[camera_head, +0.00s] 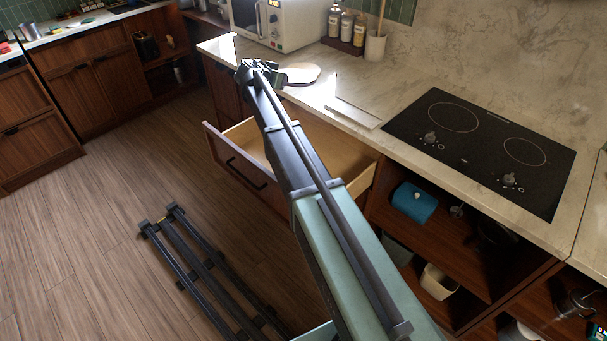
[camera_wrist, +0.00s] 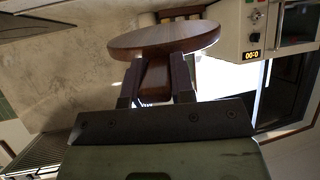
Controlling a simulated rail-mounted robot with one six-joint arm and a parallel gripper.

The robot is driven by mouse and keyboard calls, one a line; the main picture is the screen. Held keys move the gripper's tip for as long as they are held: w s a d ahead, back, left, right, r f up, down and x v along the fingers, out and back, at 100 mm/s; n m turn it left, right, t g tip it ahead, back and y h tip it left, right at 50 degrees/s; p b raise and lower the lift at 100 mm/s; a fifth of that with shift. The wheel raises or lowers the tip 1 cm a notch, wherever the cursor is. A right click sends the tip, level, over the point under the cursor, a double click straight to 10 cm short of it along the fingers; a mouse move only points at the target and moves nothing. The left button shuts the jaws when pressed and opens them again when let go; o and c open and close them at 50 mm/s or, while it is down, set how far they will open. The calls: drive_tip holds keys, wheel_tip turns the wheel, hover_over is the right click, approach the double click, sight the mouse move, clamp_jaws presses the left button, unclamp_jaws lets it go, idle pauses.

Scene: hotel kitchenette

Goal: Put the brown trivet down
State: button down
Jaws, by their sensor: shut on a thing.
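The brown trivet (camera_wrist: 168,38) is a round wooden disc with a short handle. In the wrist view, my gripper (camera_wrist: 157,80) is shut on that handle, with one dark finger on each side. In the head view, the trivet (camera_head: 301,73) looks pale in bright light, just right of my gripper (camera_head: 260,70), over the counter (camera_head: 315,92) in front of the microwave. I cannot tell whether its underside touches the counter. My gripper partly hides its handle in the head view.
The microwave (camera_head: 280,22) stands behind the trivet. A bottle tray (camera_head: 343,47) and a utensil pot (camera_head: 375,46) are to its right. A flat pale strip (camera_head: 352,112) lies nearer the black hob (camera_head: 480,148). An open drawer (camera_head: 245,135) juts out below my arm.

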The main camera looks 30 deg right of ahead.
drive_tip(key=s+a+f+y+b, duration=0.1)
drive_tip(key=s+a+f+b, duration=0.1)
drive_tip(key=f+b, duration=0.3)
drive_tip(key=s+a+f+b, duration=0.1)
drive_tip(key=a+f+b, duration=0.2)
drive_tip(key=f, duration=0.5)
drive_tip(key=s+d+f+m+g, duration=0.25)
drive_tip(key=s+d+g, duration=0.2)
drive_tip(key=d, duration=0.55)
wheel_tip(320, 180, down, 10)
drive_tip(key=b, duration=1.2)
drive_tip(key=shift+f+t+y, duration=0.25)
drive_tip(key=shift+t+y, duration=0.05)
drive_tip(key=shift+t, duration=0.05)
drive_tip(key=c, duration=1)
unclamp_jaws()
drive_tip(key=shift+o, duration=0.2)
